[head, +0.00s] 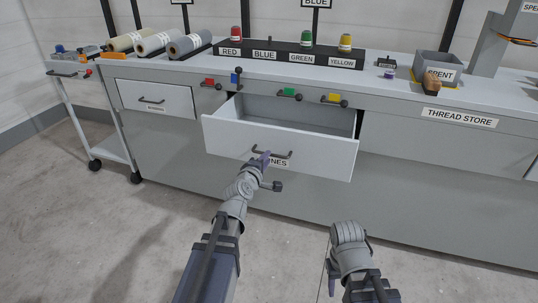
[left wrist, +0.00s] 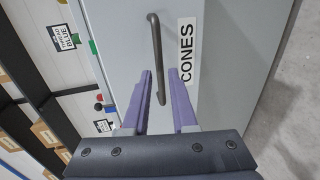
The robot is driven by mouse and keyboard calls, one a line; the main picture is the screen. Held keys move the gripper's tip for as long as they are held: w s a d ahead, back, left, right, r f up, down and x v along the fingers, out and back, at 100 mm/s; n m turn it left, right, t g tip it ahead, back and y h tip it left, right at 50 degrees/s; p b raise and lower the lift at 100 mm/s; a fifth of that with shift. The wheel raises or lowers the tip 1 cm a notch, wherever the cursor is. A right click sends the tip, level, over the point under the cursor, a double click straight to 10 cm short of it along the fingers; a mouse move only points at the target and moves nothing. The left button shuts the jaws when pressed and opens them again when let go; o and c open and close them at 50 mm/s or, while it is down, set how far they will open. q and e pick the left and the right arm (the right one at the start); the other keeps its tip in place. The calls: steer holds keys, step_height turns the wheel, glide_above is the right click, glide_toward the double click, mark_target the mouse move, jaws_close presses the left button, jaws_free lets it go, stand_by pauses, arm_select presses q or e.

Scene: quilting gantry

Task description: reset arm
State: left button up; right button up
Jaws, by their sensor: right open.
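The white drawer labelled CONES (head: 230,139) is pulled out of the bench and looks empty inside, as far as it shows. Its dark bar handle (head: 285,155) is on the front; it also shows in the left wrist view (left wrist: 157,50). My left gripper (head: 265,156) is at this handle. In the left wrist view, its purple fingers (left wrist: 160,72) are apart, with one end of the handle at the gap between the tips; contact cannot be told. My right arm (head: 349,240) is low in front of the bench, and its fingertips do not show.
A closed drawer (head: 155,98) is left of the open one. Thread cones stand on a labelled rack (head: 285,55). A grey SPENT bin (head: 436,66) is at right. A wheeled cart (head: 88,95) stands at left. The floor in front is clear.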

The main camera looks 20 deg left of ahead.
arm_select(q)
steer(key=v, duration=0.3)
steer(key=shift+s, duration=0.15)
steer(key=s+d+f+m+g+h, duration=0.2)
steer(key=s+d+f+m+g, duration=0.2)
steer(key=d+f+m, duration=0.3)
steer(key=s+d+f+m+g+h, duration=0.1)
steer(key=s+d+f+m+g, duration=0.35)
steer(key=d, duration=0.45)
steer(key=s+d+f+m+g+y, duration=0.1)
steer(key=s+f+m+g+y, duration=0.3)
steer(key=s, duration=0.4)
steer(key=s+f+m+g+y, duration=0.1)
steer(key=s+f+m+g, duration=0.1)
steer(key=s+m+g, duration=0.35)
step_height(320, 180, up, 33)
steer(key=s+t+p, duration=0.2)
steer(key=p, duration=3.1)
steer(key=shift+d+f, duration=0.15)
